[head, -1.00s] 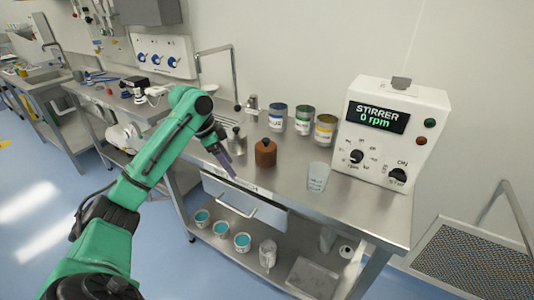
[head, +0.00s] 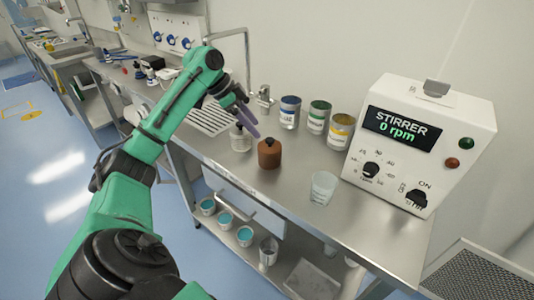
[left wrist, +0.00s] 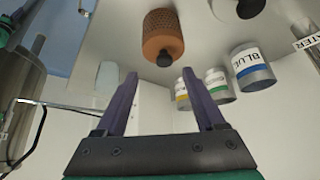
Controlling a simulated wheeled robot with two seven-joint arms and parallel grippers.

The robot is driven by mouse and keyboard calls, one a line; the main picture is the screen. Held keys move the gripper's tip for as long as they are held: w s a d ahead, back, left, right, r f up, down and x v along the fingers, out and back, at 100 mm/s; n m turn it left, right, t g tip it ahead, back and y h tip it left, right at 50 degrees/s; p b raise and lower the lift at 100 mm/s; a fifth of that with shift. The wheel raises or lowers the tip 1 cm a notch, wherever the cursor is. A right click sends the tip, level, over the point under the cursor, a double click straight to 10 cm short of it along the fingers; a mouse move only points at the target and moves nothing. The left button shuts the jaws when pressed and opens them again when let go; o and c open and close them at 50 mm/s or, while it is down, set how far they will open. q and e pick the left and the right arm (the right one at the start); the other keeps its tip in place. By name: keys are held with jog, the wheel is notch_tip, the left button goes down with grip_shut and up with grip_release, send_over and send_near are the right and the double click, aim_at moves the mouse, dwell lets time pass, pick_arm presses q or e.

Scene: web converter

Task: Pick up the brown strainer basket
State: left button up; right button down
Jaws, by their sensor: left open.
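The brown strainer basket (head: 269,153) is a perforated brown cylinder with a dark knob. It stands upright on the steel bench, right of a clear black-capped bottle (head: 241,139). In the left wrist view the basket (left wrist: 161,32) appears upside down, beyond the fingertips. My left gripper (head: 249,117) is open and empty, with purple fingers. It is up and left of the basket in the head view, apart from it. The left wrist view shows a clear gap between its fingers (left wrist: 159,74). My right gripper is not in view.
Blue (head: 290,112), green (head: 318,117) and yellow (head: 340,131) labelled cans stand behind the basket. A translucent cup (head: 323,187) is to its right, then the large stirrer box (head: 419,145). The bench front is clear.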

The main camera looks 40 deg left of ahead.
aim_at(270, 140)
pick_arm(q)
jog(key=x, duration=0.2)
jog(key=p+x, duration=0.1)
jog(key=x, duration=0.3)
jog(key=shift+w+d+p, duration=0.3)
jog(key=shift+w+d, duration=0.05)
jog(key=shift+w, duration=0.2)
jog(key=shift+w+d+f, duration=0.1)
jog(key=shift+w+f, duration=0.15)
jog(key=shift+f, duration=0.05)
jog(key=shift+s+a, duration=0.2)
jog(key=shift+a, duration=0.15)
jog(key=c, duration=1.1)
jog(key=shift+s, duration=0.1)
grip_shut()
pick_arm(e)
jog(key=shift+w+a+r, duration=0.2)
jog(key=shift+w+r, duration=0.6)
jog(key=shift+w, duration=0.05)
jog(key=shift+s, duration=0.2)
pick_arm(q)
jog(key=shift+d+r, duration=0.1)
jog(key=shift+d, duration=0.1)
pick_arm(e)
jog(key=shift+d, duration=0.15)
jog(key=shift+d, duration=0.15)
